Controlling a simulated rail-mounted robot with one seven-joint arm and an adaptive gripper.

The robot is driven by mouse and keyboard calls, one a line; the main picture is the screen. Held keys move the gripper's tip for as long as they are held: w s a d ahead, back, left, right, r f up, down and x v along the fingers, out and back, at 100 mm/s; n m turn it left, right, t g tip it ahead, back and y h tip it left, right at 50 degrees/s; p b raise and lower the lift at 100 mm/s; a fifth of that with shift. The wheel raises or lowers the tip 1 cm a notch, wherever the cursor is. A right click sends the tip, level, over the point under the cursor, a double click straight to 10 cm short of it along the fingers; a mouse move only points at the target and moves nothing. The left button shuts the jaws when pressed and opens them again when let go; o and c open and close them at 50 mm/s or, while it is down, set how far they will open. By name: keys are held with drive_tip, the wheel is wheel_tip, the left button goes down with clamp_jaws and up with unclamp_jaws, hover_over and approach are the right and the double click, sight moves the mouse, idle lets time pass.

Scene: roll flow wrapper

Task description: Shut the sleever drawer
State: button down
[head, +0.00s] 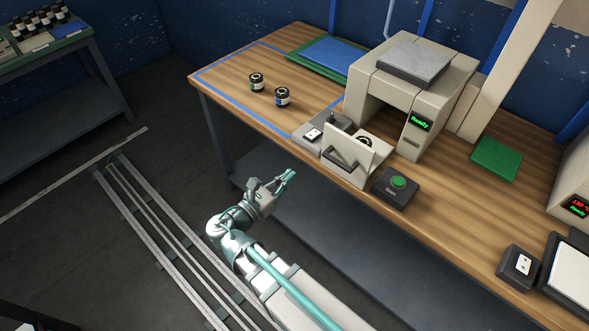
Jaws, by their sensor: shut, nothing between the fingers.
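The sleever (434,85) is a beige arch-shaped machine on the wooden bench, with a green "Ready" display. Its drawer (349,146) sticks out at the front left, showing a light upright front panel with a dark handle. A dark round part (365,141) shows just behind the panel. My gripper (290,174) is shut and empty. It is off the bench's front edge, to the lower left of the drawer front and apart from it.
A green button box (396,187) stands right of the drawer. Two small jars (257,82) stand inside the blue taped area at left. A small switch box (313,134) is left of the drawer. The bench edge (240,116) lies beyond my gripper. Floor space at left is clear around the rails.

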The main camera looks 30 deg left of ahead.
sight(323, 147)
drive_tip(key=p+x, duration=0.3)
drive_tip(key=x, duration=0.8)
drive_tip(key=shift+w+d+p, duration=0.1)
drive_tip(key=shift+w+p, duration=0.1)
drive_tip(key=shift+p, duration=0.2)
drive_tip(key=shift+w+d+f, duration=0.1)
drive_tip(key=shift+w+d, duration=0.1)
drive_tip(key=shift+w, duration=0.5)
